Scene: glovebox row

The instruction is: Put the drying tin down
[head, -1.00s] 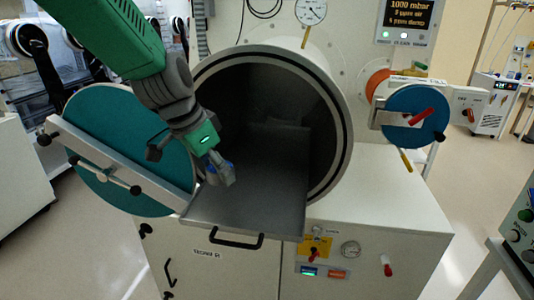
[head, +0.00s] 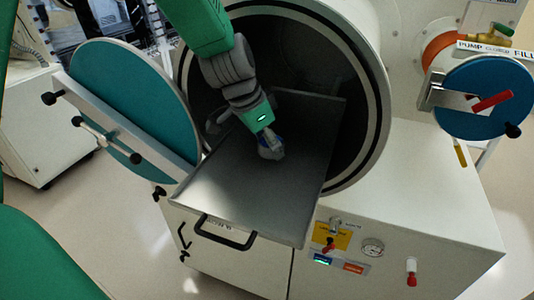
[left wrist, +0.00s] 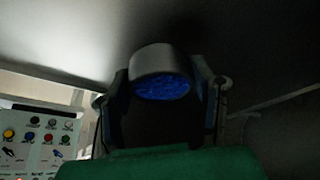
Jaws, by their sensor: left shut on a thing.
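My left gripper (head: 266,143) reaches down over the metal sliding tray (head: 215,190) at the mouth of the round chamber. It is shut on the drying tin (head: 272,154), a small grey round tin with some blue showing. In the left wrist view the tin (left wrist: 158,58) sits between the two fingers, its open side showing blue contents (left wrist: 162,88). The tin is above or on the rear half of the tray; I cannot tell whether its base touches. My right gripper is not in view.
The tray is otherwise bare, with a black handle (head: 226,233) at its front. The teal round door (head: 130,95) stands open at the left. The dark chamber (head: 320,65) lies behind. A blue disc-shaped cover (head: 487,97) is at the right.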

